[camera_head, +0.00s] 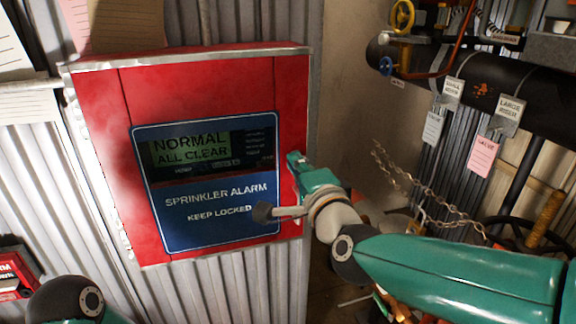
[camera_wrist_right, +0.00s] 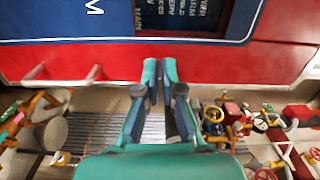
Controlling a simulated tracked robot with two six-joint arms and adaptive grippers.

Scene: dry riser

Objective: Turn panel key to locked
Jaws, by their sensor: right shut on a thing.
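The red alarm panel (camera_head: 215,95) hangs on a corrugated wall. Its blue plate (camera_head: 216,245) reads "SPRINKLER ALARM KEEP LOCKED", and its display (camera_head: 190,150) reads "NORMAL ALL CLEAR". My right gripper (camera_head: 295,162) is at the panel's right side. In the right wrist view, its two fingers (camera_wrist_right: 160,75) are close together at the edge of the red panel (camera_wrist_right: 225,65). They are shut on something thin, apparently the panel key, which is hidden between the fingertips. Which way the key points cannot be seen. My left gripper is out of view.
A red box (camera_head: 14,275) is at the lower left. Papers (camera_head: 125,25) hang above the panel.

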